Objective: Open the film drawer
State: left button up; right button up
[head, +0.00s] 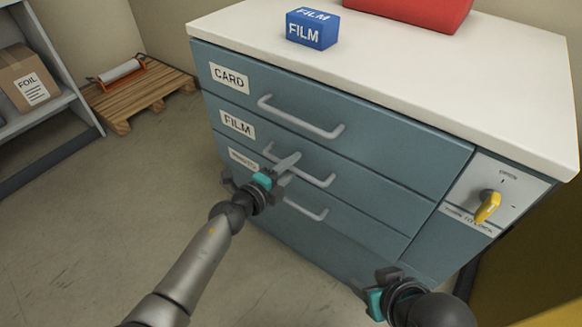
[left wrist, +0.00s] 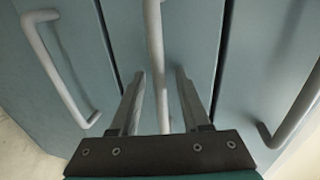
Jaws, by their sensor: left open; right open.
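The film drawer (head: 237,142) is the middle one in the blue-grey cabinet, labelled FILM; its front looks flush with its neighbours, so it appears shut. Its pale bar handle (head: 318,181) is partly hidden by my left gripper (head: 287,163) in the head view. In the left wrist view my left gripper (left wrist: 159,75) is open, with one finger on each side of that handle (left wrist: 155,45). I cannot tell whether the fingers touch the bar. My right gripper (head: 376,288) is open and empty, low before the cabinet's right part.
The CARD drawer (head: 370,135) is above and another drawer (head: 350,222) below, each with a bar handle. A yellow rotary switch (head: 487,207) is on the right panel. A blue FILM box (head: 312,30) and a red object (head: 420,10) are on the white top.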

pick_arm(q)
jog(key=shift+c, duration=0.4)
grip_shut()
dwell(0.9)
